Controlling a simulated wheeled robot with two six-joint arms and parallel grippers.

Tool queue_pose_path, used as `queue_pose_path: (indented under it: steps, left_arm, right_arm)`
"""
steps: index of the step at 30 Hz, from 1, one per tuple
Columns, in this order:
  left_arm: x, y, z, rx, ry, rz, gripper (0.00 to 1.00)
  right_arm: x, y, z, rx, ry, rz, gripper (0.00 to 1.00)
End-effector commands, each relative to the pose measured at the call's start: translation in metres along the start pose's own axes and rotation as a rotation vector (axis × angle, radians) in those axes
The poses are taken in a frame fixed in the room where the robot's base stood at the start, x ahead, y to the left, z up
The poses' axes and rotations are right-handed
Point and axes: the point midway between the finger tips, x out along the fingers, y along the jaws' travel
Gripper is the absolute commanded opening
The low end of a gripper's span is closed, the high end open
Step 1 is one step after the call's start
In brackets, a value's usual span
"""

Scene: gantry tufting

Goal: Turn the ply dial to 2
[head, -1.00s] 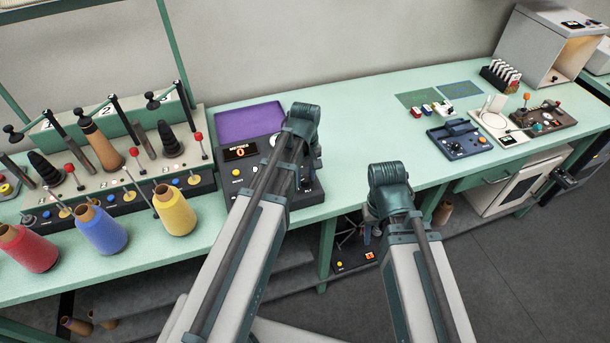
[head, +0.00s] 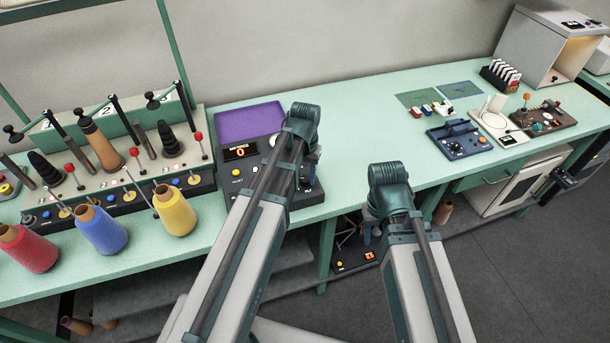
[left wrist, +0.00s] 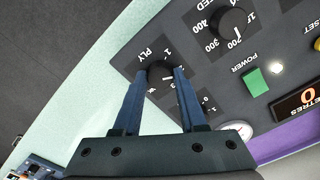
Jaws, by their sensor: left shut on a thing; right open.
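The black ply dial (left wrist: 159,74) sits on the dark control panel (left wrist: 212,75) in the left wrist view, beside the white word PLY. A 1 and a 3 show around it; the fingers cover part of the scale, and I cannot tell where its pointer stands. My left gripper (left wrist: 161,70) is shut on the dial, one blue finger on each side. In the head view my left gripper (head: 314,160) is over the panel's right part, and my arm hides the dial. My right gripper (head: 373,220) is open and empty beyond the table's front edge, its fingers mostly hidden by the wrist.
The panel carries a speed knob (left wrist: 232,23), a green power button (left wrist: 254,82) and a metres display (head: 240,152) reading 0. A purple tray (head: 248,121) lies behind. Yarn cones, including a yellow one (head: 174,210), stand left.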

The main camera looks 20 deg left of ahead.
Motion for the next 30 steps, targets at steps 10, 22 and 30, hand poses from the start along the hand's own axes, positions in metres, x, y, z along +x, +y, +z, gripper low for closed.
queue_pose_path:
  steps: [10,22,30]
  left_arm:
    - [0.0001,0.0001,0.0002,0.043,-0.001,0.000,0.00]
    - [0.0001,0.0001,0.0002,0.043,-0.001,0.000,0.57]
    - [0.0000,0.0000,0.0002,0.043,0.000,0.000,0.71]
  right_arm:
    - [0.0001,0.0000,0.0000,0.000,0.000,0.000,0.50]
    - [0.0001,0.0000,0.0000,0.000,0.000,0.000,0.50]
    - [0.0000,0.0000,0.0000,0.000,0.000,0.000,0.50]
